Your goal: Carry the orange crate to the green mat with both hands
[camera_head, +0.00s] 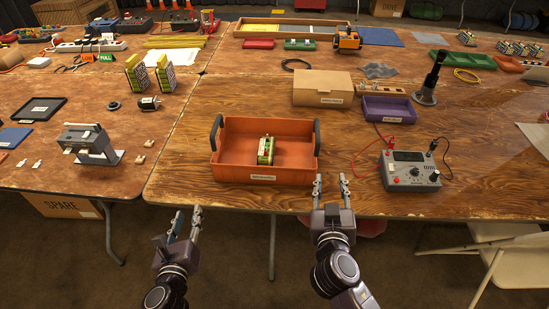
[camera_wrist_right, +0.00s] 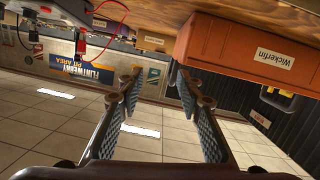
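The orange crate (camera_head: 230,173) stands on the wooden table, with a black handle (camera_head: 216,134) at its left end and another (camera_head: 317,138) at its right end. A small yellow-green block (camera_head: 265,150) is inside it. My left gripper (camera_head: 187,216) is open and empty, in front of the table edge, left of and nearer than the crate. My right gripper (camera_head: 331,183) is open and empty near the crate's front right corner. In the right wrist view the crate (camera_wrist_right: 225,50) is right of the open fingers (camera_wrist_right: 157,77).
A meter (camera_head: 410,172) with red and black leads stands right of the crate. A cardboard box (camera_head: 322,88) and purple tray (camera_head: 388,108) are behind it. A grey device (camera_head: 88,143) is on the left table. Bare wood lies left of the crate.

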